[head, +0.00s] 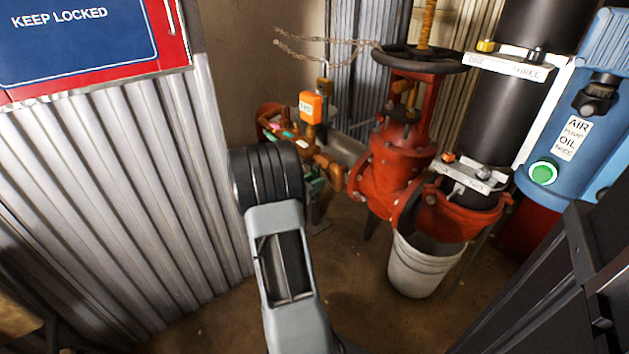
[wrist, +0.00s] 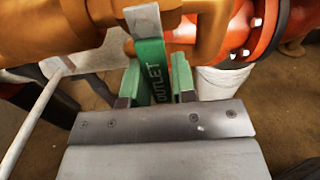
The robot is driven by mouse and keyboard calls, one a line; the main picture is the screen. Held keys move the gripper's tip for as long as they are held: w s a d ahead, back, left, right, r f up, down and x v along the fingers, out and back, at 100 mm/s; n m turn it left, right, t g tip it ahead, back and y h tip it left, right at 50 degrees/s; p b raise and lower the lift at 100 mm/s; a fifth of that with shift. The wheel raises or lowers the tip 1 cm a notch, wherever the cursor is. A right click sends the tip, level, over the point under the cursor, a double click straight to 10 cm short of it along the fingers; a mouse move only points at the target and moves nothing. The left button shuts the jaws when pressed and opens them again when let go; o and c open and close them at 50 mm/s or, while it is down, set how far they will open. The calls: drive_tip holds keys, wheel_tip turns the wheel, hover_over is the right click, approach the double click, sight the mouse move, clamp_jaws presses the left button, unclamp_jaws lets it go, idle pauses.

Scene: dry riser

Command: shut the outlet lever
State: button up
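The outlet lever (wrist: 152,58) is a green strip marked OUTLET with a bare metal end, seen in the wrist view below a brass valve body (wrist: 50,30). My gripper (wrist: 157,78) has its two green-padded fingers apart, one on each side of the lever. The left finger looks very close to the lever and a gap shows at the right finger; I cannot tell whether either touches. In the head view my arm hides most of the gripper and lever; only bits of green show beside the brass fittings (head: 328,168).
A red valve (head: 395,165) with a black handwheel (head: 425,58) stands right of the brass fittings. A white bucket (head: 422,268) sits below it. A corrugated metal panel (head: 110,210) is at left, a blue unit (head: 590,110) at right. An orange tag (head: 311,107) hangs above the fittings.

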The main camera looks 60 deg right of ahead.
drive_tip(key=o, duration=0.4)
drive_tip(key=p+v, duration=0.4)
drive_tip(key=v, duration=1)
drive_tip(key=shift+d+r, duration=0.1)
drive_tip(key=s+a+r+m+t+y+p, duration=0.1)
drive_tip(key=a+r+m+t+y+p, duration=0.2)
drive_tip(key=a+r+p, duration=0.6)
drive_tip(key=s+a+r+m+t+y+p, duration=0.2)
drive_tip(key=a+r+m+y+p, duration=0.4)
drive_tip(key=r, duration=1.1)
drive_tip(key=s+a+r+m+t+y+p, duration=0.2)
drive_tip(key=a+r+m+t+y+p, duration=0.2)
drive_tip(key=a+r+y+p, duration=0.4)
drive_tip(key=shift+a+r+m+p, duration=0.4)
drive_tip(key=shift+a+r+p, duration=1.1)
drive_tip(key=shift+p, duration=0.9)
drive_tip(key=shift+a+r+m+p, duration=0.4)
drive_tip(key=shift+a+r+p, duration=1.1)
drive_tip(key=shift+p, duration=0.9)
